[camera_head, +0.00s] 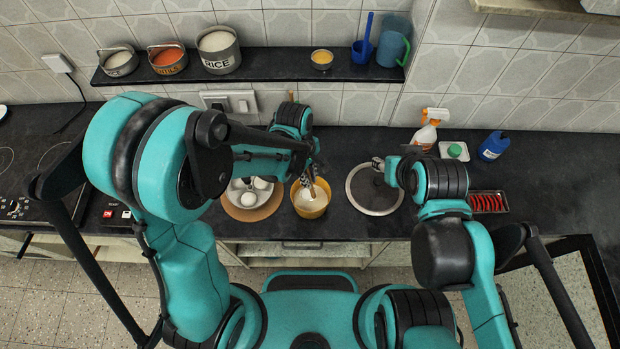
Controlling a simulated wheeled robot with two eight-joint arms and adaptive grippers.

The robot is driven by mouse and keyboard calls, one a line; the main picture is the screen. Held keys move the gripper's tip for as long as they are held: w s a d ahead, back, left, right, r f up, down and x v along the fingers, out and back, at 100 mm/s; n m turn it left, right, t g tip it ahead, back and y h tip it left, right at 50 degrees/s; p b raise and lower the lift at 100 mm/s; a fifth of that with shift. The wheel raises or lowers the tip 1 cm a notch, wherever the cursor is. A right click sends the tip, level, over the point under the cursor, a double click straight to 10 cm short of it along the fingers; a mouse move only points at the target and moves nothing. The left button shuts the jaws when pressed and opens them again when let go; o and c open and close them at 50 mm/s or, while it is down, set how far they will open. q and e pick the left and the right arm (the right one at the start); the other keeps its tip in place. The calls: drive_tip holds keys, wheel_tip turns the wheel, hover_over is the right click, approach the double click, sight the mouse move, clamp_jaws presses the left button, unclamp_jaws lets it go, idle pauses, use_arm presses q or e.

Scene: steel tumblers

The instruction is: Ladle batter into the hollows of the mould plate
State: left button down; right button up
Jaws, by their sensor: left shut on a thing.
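The yellow batter pot (310,211) stands on the dark counter with pale batter inside. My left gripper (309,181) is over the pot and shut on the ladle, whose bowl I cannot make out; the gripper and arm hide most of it. The grey mould plate (250,198) lies left of the pot on a round tan board (251,214). White batter shows in some of its hollows; my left arm hides part of the plate. My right gripper (378,164) is at the upper edge of a round lid (375,209); its finger opening is unclear.
A spray bottle (426,132), a green sponge dish (454,152), a blue bottle (493,147) and a tray of red items (488,203) are on the right. The shelf (282,66) above holds several containers. A cooktop (30,170) is at far left. The right end of the counter is clear.

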use_arm(q)
drive_tip(key=shift+w+a+r+p, duration=0.1)
drive_tip(key=shift+a+r+p, duration=0.1)
drive_tip(key=shift+r+p, duration=0.9)
drive_tip(key=shift+w+a+r+p, duration=0.15)
drive_tip(key=shift+r+p, duration=0.4)
drive_tip(key=shift+r, duration=0.95)
drive_tip(key=shift+s, duration=0.1)
wheel_tip(320, 180, up, 5)
drive_tip(key=p, duration=0.3)
drive_tip(key=shift+p, duration=0.3)
drive_tip(key=shift+f, duration=0.1)
